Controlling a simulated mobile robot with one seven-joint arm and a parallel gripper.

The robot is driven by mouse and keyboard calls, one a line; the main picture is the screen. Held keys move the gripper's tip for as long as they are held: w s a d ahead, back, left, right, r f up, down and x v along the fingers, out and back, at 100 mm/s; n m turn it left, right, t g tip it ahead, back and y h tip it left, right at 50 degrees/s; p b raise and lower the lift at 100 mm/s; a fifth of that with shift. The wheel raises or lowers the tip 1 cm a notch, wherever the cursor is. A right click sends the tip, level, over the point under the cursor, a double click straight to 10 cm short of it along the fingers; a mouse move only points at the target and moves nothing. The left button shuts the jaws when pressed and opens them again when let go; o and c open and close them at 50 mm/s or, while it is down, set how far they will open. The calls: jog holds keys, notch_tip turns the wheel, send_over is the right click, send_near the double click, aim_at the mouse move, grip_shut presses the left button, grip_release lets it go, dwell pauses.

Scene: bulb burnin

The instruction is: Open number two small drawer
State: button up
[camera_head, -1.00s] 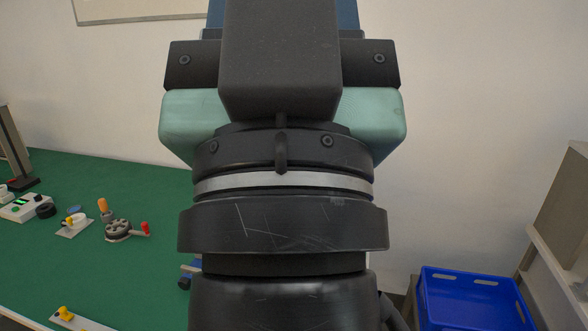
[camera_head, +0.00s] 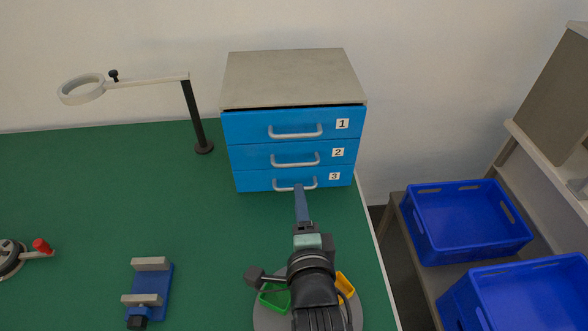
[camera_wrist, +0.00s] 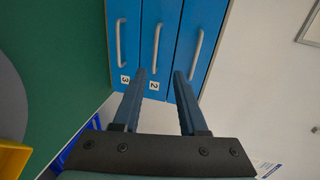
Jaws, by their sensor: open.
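The small drawer unit has a grey top (camera_head: 290,78) and three closed blue drawers labelled 1, 2 and 3 from the top. The number two drawer (camera_head: 240,158) is the middle one, with a grey bar handle (camera_head: 295,164). My gripper (camera_head: 299,188) is open and empty, in front of the unit and overlapping the number three handle (camera_head: 280,187) in the head view. In the wrist view the drawers appear turned sideways. There the number two handle (camera_wrist: 157,48) lies between and beyond the fingertips of my gripper (camera_wrist: 160,73), apparently touching neither.
A magnifier lamp (camera_head: 193,115) stands left of the unit. A blue fixture (camera_head: 155,290) and a red-knobbed device (camera_head: 12,256) sit on the green table. A round tray (camera_head: 268,318) with coloured bins lies beneath my arm. Blue crates (camera_head: 465,222) stand on the right.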

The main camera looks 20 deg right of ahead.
jog(key=x, duration=0.8)
jog(key=f+x, duration=0.1)
jog(key=x, duration=0.3)
jog(key=shift+w+d+b, duration=0.15)
jog(key=shift+d+b, duration=0.1)
jog(key=shift+b, duration=0.05)
jog(key=shift+c, duration=0.2)
grip_shut()
dwell(0.9)
